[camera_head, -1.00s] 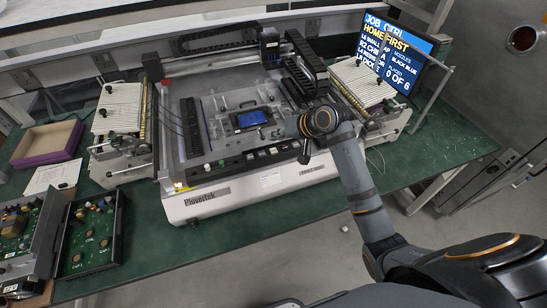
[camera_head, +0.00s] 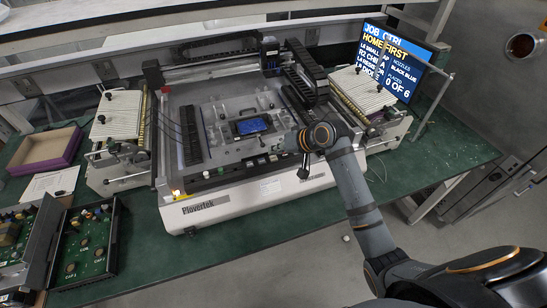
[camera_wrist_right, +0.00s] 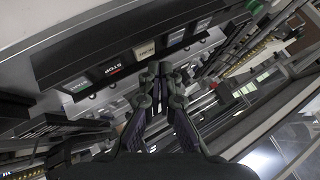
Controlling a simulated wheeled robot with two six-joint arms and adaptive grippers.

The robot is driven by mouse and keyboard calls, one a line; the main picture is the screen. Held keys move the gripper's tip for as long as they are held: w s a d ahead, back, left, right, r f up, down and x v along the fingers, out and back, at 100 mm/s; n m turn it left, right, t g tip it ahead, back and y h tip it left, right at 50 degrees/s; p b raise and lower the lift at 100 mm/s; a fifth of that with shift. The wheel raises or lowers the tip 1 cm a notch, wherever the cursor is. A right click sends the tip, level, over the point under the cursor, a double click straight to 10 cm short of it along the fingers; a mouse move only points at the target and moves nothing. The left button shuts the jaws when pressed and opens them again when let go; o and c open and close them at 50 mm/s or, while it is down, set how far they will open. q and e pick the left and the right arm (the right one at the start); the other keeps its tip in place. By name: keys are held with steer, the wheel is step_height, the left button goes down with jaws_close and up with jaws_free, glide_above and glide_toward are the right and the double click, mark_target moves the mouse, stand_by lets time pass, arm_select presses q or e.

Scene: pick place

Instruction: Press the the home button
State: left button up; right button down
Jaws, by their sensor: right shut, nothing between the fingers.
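The white Plovertek machine (camera_head: 250,196) has a row of buttons along its dark front panel (camera_head: 215,182). In the right wrist view the buttons appear upside down: a green-lettered one (camera_wrist_right: 76,85), a red-lettered stop button (camera_wrist_right: 112,69), a beige one (camera_wrist_right: 145,48) and darker grey ones (camera_wrist_right: 176,37). The beige button's lettering is too small to read surely; I cannot confirm which is home. My right gripper (camera_head: 287,143) is shut and empty, above the panel's right part. Its fingertips (camera_wrist_right: 160,72) appear beside the stop and beige buttons; contact cannot be told. My left gripper is out of view.
A screen (camera_head: 397,58) reading "HOME FIRST" stands at the back right. Feeder racks (camera_head: 118,115) flank the machine. A blue-screened device (camera_head: 252,125) lies in the fixture. A purple-sided tray (camera_head: 45,150) and circuit-board box (camera_head: 88,240) are left. The green table's right side is fairly clear.

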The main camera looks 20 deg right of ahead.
mark_target(276, 159)
steer(key=shift+f, duration=0.1)
stand_by(0.7)
steer(key=shift+f, duration=0.25)
steer(key=shift+f, duration=0.45)
stand_by(0.6)
steer(key=shift+r+p, duration=0.85)
steer(key=shift+p, duration=0.45)
step_height(276, 159, up, 5)
steer(key=p, duration=0.5)
steer(key=shift+r+p, duration=0.1)
steer(key=shift+p, duration=0.3)
